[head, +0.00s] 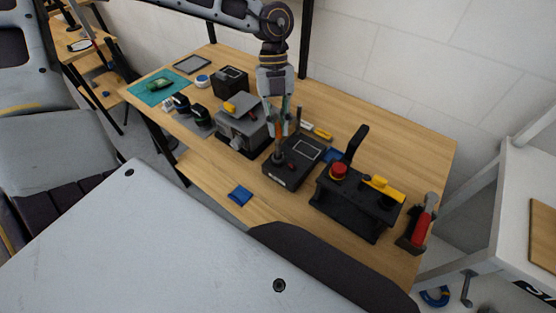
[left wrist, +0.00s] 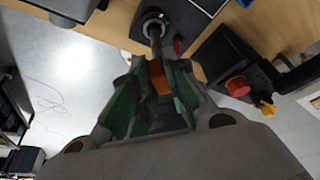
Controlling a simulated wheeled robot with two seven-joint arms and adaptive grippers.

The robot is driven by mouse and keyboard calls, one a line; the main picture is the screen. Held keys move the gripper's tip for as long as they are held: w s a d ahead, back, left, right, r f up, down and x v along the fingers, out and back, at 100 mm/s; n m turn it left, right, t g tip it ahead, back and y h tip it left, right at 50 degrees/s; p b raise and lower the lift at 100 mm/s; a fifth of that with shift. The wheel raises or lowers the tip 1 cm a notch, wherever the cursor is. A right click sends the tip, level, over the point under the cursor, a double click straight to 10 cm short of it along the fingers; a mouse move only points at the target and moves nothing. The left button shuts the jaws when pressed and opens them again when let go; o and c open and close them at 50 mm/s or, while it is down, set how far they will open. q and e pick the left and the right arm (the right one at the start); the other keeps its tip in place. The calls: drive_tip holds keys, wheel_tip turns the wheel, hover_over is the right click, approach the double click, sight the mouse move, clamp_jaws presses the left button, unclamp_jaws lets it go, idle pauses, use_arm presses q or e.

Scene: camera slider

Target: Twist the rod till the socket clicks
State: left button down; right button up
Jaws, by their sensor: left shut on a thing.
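A black box-like station (head: 291,172) with a small dark screen on top stands near the front edge of the wooden table. A rod with an orange part (left wrist: 159,78) rises from a round socket (left wrist: 154,26) at a corner of the station. In the head view the socket (head: 277,158) is just below my fingertips. My left gripper (head: 279,132) comes from above and is shut around the rod, with its green-lined fingers (left wrist: 157,88) on either side. The rod's lower end sits in the socket; how deep is hidden. My right gripper is in neither view.
A grey machine with a yellow part (head: 240,128) stands close left. A black control unit (head: 348,203) with a red button and upright handle stands right. A blue pad (head: 240,195) lies near the front edge. The table's back right is clear.

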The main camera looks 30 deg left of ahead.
use_arm(q)
drive_tip(key=shift+m+b, duration=0.35)
drive_tip(key=shift+m, duration=0.05)
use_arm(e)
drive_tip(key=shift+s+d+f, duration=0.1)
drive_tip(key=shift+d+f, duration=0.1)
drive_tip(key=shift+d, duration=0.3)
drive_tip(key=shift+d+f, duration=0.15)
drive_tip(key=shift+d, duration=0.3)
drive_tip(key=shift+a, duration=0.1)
use_arm(q)
drive_tip(key=shift+d+m+b, duration=0.1)
drive_tip(key=shift+m+b, duration=0.25)
drive_tip(key=shift+m, duration=0.25)
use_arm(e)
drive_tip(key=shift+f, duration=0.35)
use_arm(q)
drive_tip(key=shift+y, duration=0.3)
